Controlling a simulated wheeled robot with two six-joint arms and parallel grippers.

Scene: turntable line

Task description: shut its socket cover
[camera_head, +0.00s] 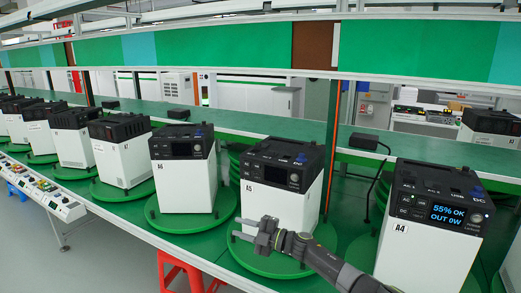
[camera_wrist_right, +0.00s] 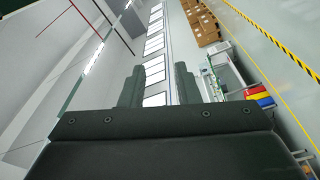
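Several white power units with black tops stand on round green turntables. Unit A4 (camera_head: 425,225) is at the right, its screen lit with "55% OK OUT 0W". Unit A5 (camera_head: 280,190) is left of it with a dark screen, then unit A6 (camera_head: 184,170). I cannot make out a socket cover on any of them; their far sides are hidden. My right gripper (camera_head: 242,229) is in front of A5's lower body, pointing left. In the right wrist view its two fingers (camera_wrist_right: 159,88) stand apart with nothing between them. My left gripper is not in view.
A5's turntable (camera_head: 255,262) lies beneath my right arm. Small black boxes (camera_head: 363,141) sit on the green bench behind. A red stool (camera_head: 180,270) stands below the front edge. A control panel (camera_head: 45,195) is at the far left.

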